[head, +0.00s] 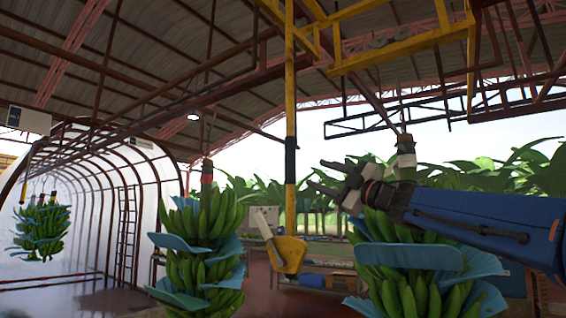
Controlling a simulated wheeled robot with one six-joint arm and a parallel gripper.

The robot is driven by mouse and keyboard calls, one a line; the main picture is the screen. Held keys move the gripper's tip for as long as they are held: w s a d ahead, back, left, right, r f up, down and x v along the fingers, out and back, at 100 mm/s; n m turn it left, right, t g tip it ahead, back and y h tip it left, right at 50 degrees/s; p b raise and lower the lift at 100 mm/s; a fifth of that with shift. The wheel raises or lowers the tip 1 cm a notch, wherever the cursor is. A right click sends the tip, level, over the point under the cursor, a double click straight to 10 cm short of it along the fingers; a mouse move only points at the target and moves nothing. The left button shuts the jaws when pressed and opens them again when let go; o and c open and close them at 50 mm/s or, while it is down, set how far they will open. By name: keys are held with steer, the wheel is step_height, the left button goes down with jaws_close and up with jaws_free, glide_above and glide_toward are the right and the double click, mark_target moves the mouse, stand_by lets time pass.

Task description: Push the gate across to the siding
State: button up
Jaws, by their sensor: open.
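A yellow upright bar (290,95) with a black band hangs from the overhead steelwork in the middle of the head view. A yellow piece (290,254) with a pale handle is at its lower end. A yellow overhead frame (402,48) spans the upper right, by the rails. I cannot tell for sure which yellow part is the gate. My gripper (322,177) is open and empty, on the end of my blue arm from the right. It points left, with its fingertips to the right of the upright bar in the picture; a gap shows between them.
Banana bunches with blue sheets hang at the left (42,232), centre left (203,250) and right (412,262), the last below my gripper. A hooped white tunnel (95,190) with a ladder stands at the left. Dark rails (200,75) run overhead.

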steer(key=w+a+r+n, duration=0.3)
steer(key=w+a+n, duration=0.2)
steer(key=n, duration=0.6)
steer(key=w+a+r+n, duration=0.3)
steer(key=w+a+n, duration=0.2)
steer(key=n, duration=0.7)
steer(key=shift+w+a+r+n, duration=0.3)
steer(key=shift+w+r, duration=0.1)
steer(key=shift+w, duration=0.7)
